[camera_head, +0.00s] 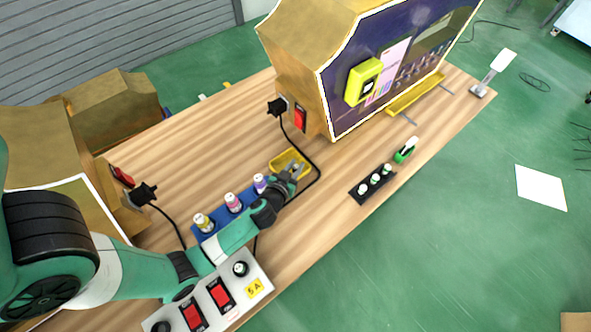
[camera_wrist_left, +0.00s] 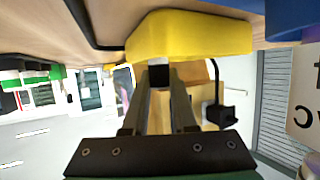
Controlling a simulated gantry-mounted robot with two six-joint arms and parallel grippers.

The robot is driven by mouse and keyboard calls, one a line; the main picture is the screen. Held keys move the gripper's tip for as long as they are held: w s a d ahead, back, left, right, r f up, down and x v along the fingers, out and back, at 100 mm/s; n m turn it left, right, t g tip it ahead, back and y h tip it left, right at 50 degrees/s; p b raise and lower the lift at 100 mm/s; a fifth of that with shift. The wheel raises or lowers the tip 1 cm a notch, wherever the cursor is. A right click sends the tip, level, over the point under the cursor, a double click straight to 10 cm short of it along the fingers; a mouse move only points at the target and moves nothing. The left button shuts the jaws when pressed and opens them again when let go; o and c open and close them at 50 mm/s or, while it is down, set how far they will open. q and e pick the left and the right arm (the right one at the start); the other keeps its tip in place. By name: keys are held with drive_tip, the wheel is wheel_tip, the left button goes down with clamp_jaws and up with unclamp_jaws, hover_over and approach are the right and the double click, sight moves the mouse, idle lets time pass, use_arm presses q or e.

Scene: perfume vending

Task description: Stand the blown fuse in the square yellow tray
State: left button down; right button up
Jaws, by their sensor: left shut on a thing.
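The yellow tray (camera_head: 276,167) lies on the wooden table in the head view, partly covered by my left gripper (camera_head: 296,168). In the left wrist view the yellow tray (camera_wrist_left: 190,38) fills the upper middle, right by the fingertips. My left gripper (camera_wrist_left: 160,85) is shut on a small dark-ended piece (camera_wrist_left: 159,75), seemingly the fuse, at the tray's edge. Most of that piece is hidden, so I cannot tell whether it touches the tray floor or stands upright. My right gripper is not in view.
A blue rack (camera_head: 213,229) with small bottles stands beside my left forearm. A grey switch box (camera_head: 212,293) is in front. A black cable (camera_head: 318,172) loops around the tray's right side. A black holder (camera_head: 372,184) and the large machine (camera_head: 335,75) stand farther right.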

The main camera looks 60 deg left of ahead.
use_arm(q)
drive_tip(key=shift+f, duration=0.55)
drive_tip(key=shift+r, duration=0.1)
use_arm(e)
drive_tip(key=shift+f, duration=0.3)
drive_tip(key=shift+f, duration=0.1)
use_arm(q)
drive_tip(key=shift+f, duration=0.2)
drive_tip(key=c, duration=0.7)
unclamp_jaws()
drive_tip(key=shift+r, duration=0.2)
drive_tip(key=shift+s+d+r, duration=0.15)
drive_tip(key=shift+d, duration=0.05)
drive_tip(key=p+v, duration=0.1)
drive_tip(key=v, duration=1)
drive_tip(key=shift+s+d+r+p, duration=0.15)
drive_tip(key=shift+s+p, duration=0.15)
drive_tip(key=shift+p, duration=0.05)
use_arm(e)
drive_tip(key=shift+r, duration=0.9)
